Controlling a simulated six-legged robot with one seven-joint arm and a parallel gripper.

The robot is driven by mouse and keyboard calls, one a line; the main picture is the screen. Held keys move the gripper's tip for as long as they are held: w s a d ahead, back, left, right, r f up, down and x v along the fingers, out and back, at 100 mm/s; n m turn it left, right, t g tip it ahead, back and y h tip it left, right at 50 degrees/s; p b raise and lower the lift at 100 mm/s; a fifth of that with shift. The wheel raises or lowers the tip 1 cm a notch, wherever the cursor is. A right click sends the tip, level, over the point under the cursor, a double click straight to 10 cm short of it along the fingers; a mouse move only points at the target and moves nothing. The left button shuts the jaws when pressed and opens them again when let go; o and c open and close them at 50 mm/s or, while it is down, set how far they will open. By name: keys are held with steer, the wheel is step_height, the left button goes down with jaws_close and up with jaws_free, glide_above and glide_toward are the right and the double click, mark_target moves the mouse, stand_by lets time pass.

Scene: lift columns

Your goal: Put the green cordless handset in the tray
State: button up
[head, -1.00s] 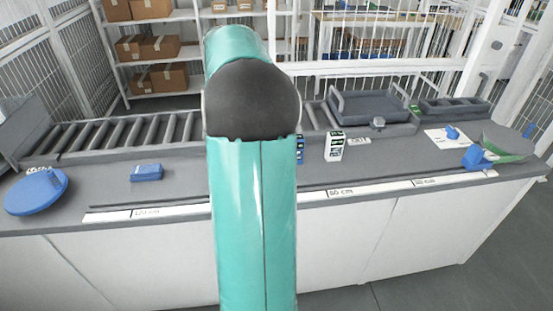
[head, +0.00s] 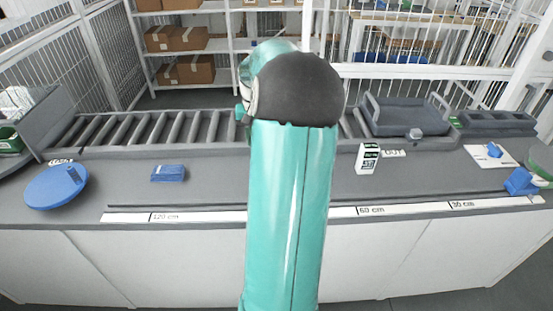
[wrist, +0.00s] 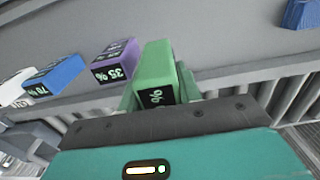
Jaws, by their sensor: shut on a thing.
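In the wrist view, a green block-shaped handset (wrist: 156,66) with a black "%" label is between the fingers of my gripper (wrist: 160,88), which is shut on it. In the head view my teal arm hides the gripper and the handset. A dark grey tray (head: 410,128) with raised handles stands at the right end of the roller conveyor, right of my arm. I cannot see inside it clearly.
In the wrist view, purple (wrist: 114,58), blue (wrist: 54,76) and white (wrist: 14,88) blocks stand in a row left of the green one. In the head view, a white labelled box (head: 368,158), blue block (head: 168,173) and blue disc (head: 55,188) are on the grey counter.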

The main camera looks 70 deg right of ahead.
steer(key=f, duration=0.3)
steer(key=shift+s+d, duration=0.2)
steer(key=shift+d, duration=0.1)
steer(key=shift+a+f, duration=0.2)
steer(key=shift+f, duration=1.85)
steer(key=o, duration=0.8)
steer(key=shift+f, duration=0.15)
